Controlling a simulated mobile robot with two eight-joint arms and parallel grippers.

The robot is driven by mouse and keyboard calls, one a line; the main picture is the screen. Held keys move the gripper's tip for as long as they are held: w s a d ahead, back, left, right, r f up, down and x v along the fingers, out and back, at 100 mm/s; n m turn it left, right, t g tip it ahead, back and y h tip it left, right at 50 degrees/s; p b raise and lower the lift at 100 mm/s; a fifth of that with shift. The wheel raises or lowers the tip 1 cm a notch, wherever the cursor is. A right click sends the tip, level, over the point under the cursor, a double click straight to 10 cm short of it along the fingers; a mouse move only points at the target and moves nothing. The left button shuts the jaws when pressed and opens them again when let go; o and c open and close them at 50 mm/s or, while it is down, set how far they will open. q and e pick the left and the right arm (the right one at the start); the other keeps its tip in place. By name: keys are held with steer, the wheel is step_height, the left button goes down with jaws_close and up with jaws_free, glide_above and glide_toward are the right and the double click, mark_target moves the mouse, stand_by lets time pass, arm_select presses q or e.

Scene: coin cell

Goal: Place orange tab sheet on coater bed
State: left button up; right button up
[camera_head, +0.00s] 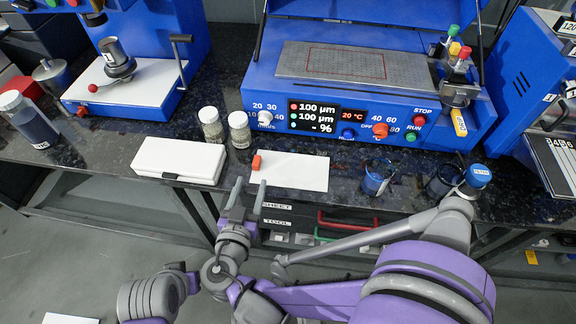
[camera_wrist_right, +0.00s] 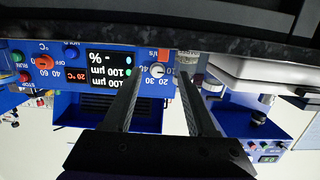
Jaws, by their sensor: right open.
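The white sheet (camera_head: 300,172) lies flat on the dark counter, with its orange tab (camera_head: 256,162) at its left end. The coater bed (camera_head: 405,72) is a grey perforated plate with a red rectangle outline, on top of the blue coater. My right gripper (camera_head: 250,192) is open and empty, at the sheet's near left side by the counter's front edge, apart from the tab. In the right wrist view, its two fingers (camera_wrist_right: 157,85) stand apart, with the coater's front panel beyond, upside down. My left gripper is not in view.
Two jars (camera_head: 240,130) stand behind the sheet, and a white case (camera_head: 179,160) lies left of it. A blue beaker (camera_head: 377,180) stands to its right. The coater's front panel (camera_head: 330,117) rises behind. Drawers with red and green handles (camera_head: 350,222) are under the counter.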

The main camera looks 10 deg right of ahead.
mark_target(255, 166)
steer(key=x, duration=0.4)
steer(key=b+x, duration=0.1)
steer(key=x, duration=0.2)
steer(key=shift+w+a+f, duration=0.1)
steer(key=shift+w, duration=0.3)
steer(key=shift+c, duration=0.3)
jaws_close()
